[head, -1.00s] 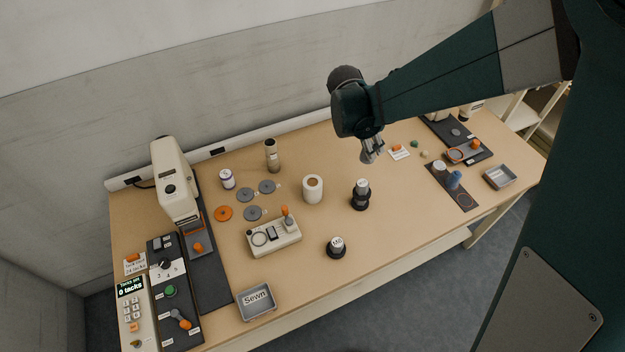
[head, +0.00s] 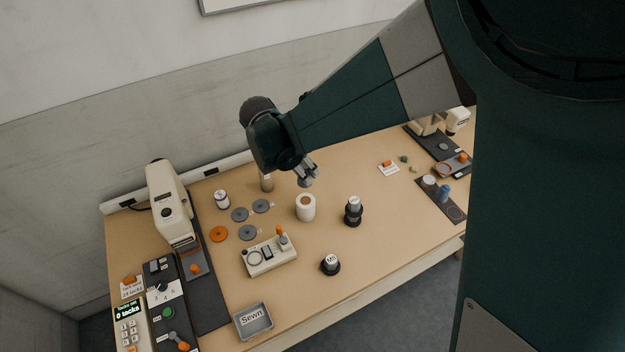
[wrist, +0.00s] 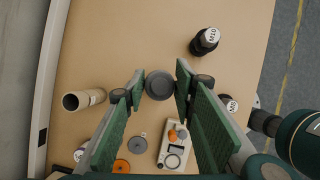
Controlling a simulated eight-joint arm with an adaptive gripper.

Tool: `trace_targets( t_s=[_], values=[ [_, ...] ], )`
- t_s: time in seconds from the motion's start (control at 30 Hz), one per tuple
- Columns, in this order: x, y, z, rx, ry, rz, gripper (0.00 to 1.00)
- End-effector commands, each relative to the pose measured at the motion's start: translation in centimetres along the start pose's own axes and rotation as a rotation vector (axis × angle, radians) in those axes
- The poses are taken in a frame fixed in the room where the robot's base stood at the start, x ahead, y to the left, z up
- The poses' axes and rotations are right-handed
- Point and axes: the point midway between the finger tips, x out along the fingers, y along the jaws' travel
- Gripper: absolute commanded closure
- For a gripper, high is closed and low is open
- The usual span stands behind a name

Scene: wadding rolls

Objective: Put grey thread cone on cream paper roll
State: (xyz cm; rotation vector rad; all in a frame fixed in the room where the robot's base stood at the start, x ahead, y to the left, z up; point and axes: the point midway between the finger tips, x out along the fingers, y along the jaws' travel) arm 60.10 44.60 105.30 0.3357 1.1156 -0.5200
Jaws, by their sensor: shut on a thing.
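My gripper (head: 307,176) is shut on the grey thread cone (wrist: 159,85), which shows end-on as a dark grey round between the green finger pads in the wrist view. In the head view the cone is small and hard to tell from the grey fingers. The cream paper roll (head: 306,210) stands upright on the table with a brown core opening on top. My gripper appears just above and behind it in the head view, with a gap. In the wrist view the roll does not show; the held cone may hide it.
A tan tube (head: 267,184) stands just left behind the roll. A black stacked weight (head: 353,212) stands to its right. Grey discs (head: 239,214) and an orange disc (head: 218,234) lie to the left.

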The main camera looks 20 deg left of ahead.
Motion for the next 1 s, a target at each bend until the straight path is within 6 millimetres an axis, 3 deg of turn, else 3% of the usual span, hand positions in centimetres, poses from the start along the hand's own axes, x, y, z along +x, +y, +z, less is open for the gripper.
trace_targets(
  t_s=[0.47, 1.0],
  values=[
    [0.4, 0.0, -0.2, 0.0, 0.0, 0.0, 0.86],
    [5.1, 0.0, -2.3, 0.0, 0.0, 0.0, 0.86]
  ],
)
